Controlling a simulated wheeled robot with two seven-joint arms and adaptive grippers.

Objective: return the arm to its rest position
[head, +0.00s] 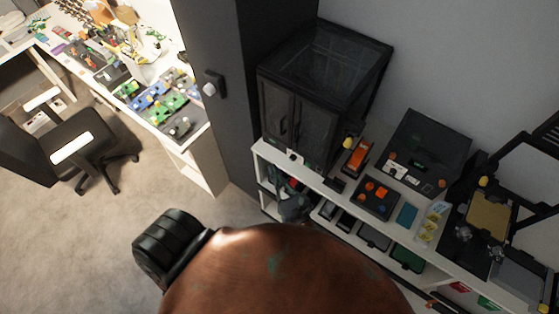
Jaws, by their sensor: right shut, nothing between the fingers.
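My right gripper (286,190) shows small and dark in the head view, in front of the left end of the white shelf unit (262,150). It is shut and holds nothing. Its outline is hard to separate from the dark things on the shelves behind it. I cannot tell whether it touches the shelf. Most of the arm behind it is hidden by a large rounded brown surface close to the camera at the bottom middle. My left gripper is not in view.
A black-framed glass cabinet (297,127) stands on the shelf unit beside a tall dark column (222,90). Devices and an orange item (356,157) lie along the top. A cluttered white table (198,137) and an office chair (83,137) are at the left. Grey floor (75,245) is clear at lower left.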

